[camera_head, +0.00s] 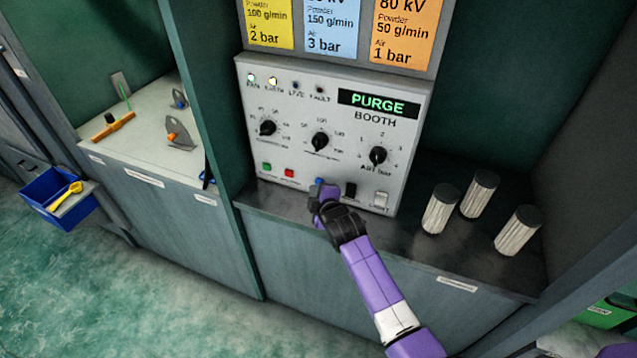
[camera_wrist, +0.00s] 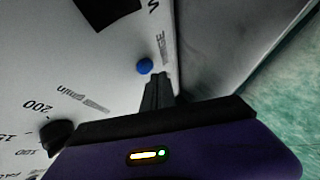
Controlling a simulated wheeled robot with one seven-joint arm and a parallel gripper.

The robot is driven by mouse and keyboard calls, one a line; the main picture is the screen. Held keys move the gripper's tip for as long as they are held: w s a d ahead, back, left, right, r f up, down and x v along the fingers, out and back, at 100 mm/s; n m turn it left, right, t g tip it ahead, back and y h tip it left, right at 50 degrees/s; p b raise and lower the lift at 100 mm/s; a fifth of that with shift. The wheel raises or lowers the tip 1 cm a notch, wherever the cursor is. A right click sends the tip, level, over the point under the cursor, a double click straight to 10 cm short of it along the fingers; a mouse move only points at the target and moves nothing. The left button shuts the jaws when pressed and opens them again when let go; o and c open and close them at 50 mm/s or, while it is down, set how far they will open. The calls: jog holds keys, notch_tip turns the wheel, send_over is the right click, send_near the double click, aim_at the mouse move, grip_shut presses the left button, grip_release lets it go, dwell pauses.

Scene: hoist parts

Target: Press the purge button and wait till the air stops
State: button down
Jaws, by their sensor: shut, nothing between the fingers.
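The grey booth control panel (camera_head: 330,92) stands upright in the middle of the head view. Its display (camera_head: 378,104) reads PURGE in green letters. The blue purge button (camera_head: 319,181) is on the lower part of the panel and also shows in the wrist view (camera_wrist: 144,66). My gripper (camera_head: 318,190) is shut and empty, right at the button. In the wrist view its fingertips (camera_wrist: 158,80) are beside the button, which shows uncovered; I cannot tell whether they touch it. The lamps marked RUN and EARTH look lit; the other two look dark.
Green (camera_head: 267,167) and red (camera_head: 289,173) buttons sit left of the blue one. A black switch (camera_head: 350,190) and a light switch (camera_head: 381,199) are to the right. Three pleated filters (camera_head: 479,194) stand on the dark shelf at right. A blue bin (camera_head: 52,192) is far left.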

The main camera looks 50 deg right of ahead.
jog(key=shift+a, duration=0.1)
jog(key=shift+s+a, duration=0.3)
jog(key=shift+a, duration=0.45)
jog(key=shift+s+a, duration=0.25)
jog(key=shift+a, duration=0.5)
jog(key=shift+s+a, duration=0.3)
jog(key=shift+a, duration=0.45)
notch_tip(320, 180, up, 6)
jog(key=a+m+t, duration=0.2)
jog(key=m+t, duration=0.1)
jog(key=s+a+r+m+y, duration=0.1)
jog(key=s+a+r+y, duration=0.1)
jog(key=s+a, duration=0.5)
jog(key=s+a+r+m+y+b, duration=0.1)
jog(key=s+a, duration=0.6)
jog(key=s, duration=1.1)
jog(key=s+a+r+m+y, duration=0.3)
jog(key=s+a+r, duration=0.2)
jog(key=s, duration=0.8)
jog(key=shift+s+a+t, duration=0.3)
jog(key=shift+a, duration=0.85)
